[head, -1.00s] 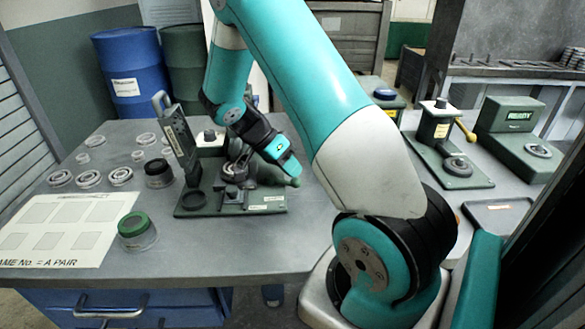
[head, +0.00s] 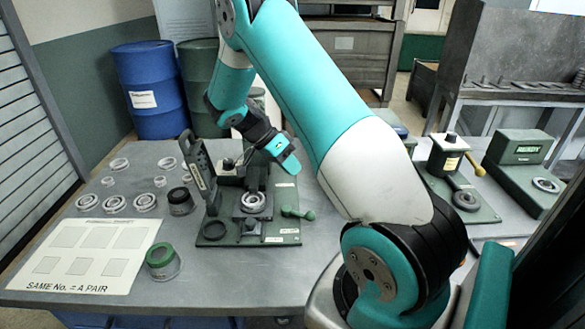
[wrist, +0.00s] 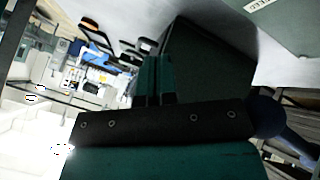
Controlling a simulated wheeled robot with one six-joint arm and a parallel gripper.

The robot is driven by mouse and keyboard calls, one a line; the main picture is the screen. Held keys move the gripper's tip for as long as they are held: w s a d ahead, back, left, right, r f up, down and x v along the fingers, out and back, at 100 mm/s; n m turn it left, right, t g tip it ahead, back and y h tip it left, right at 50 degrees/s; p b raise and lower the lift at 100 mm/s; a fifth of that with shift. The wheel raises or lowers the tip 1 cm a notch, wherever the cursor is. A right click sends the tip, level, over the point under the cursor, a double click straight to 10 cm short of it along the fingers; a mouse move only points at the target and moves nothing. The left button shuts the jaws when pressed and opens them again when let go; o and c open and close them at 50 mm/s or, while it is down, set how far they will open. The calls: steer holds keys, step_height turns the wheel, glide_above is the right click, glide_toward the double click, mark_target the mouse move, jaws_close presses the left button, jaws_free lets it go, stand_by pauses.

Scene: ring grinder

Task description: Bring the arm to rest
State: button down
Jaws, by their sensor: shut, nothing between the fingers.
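My teal arm bends over the table in the head view. My gripper (head: 288,160) hangs above and behind the right part of the green ring-grinder fixture (head: 215,232), apart from it, and looks shut and empty. In the wrist view my gripper's two teal fingers (wrist: 155,78) lie close together with nothing between them. A metal ring (head: 253,201) sits on the fixture's middle seat. The fixture's green-knobbed handle (head: 297,213) points to the right.
Several rings (head: 115,203) lie on the table's left, near a white sheet (head: 90,240) with marked squares and a green-rimmed jar (head: 162,261). A press (head: 448,155) and a green gauge (head: 520,150) stand on the right. Blue (head: 150,90) and green drums stand behind.

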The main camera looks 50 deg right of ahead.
steer(key=shift+s+d, duration=0.1)
steer(key=shift+d, duration=0.05)
stand_by(0.4)
steer(key=s+a+r+n+t+y, duration=0.1)
steer(key=a+r+n+t, duration=0.1)
steer(key=a+r+n, duration=0.4)
steer(key=a+r+n+t+y, duration=0.1)
steer(key=a+n+t, duration=0.1)
steer(key=a+n, duration=0.5)
steer(key=s+a+r+n+t+y, duration=0.1)
steer(key=a+r+n+t, duration=0.2)
steer(key=a, duration=0.6)
steer(key=s+a+r+n+y, duration=0.2)
steer(key=s+a+r+n, duration=0.1)
steer(key=s+a+n, duration=0.3)
steer(key=s+a+r+n+y, duration=0.3)
steer(key=s+a+n, duration=0.3)
steer(key=s+a, duration=0.2)
steer(key=shift+s+a+r+n, duration=0.2)
steer(key=shift+a+r+n, duration=0.1)
steer(key=shift+a+r, duration=0.1)
steer(key=c, duration=1.8)
jaws_free()
steer(key=shift+d, duration=0.1)
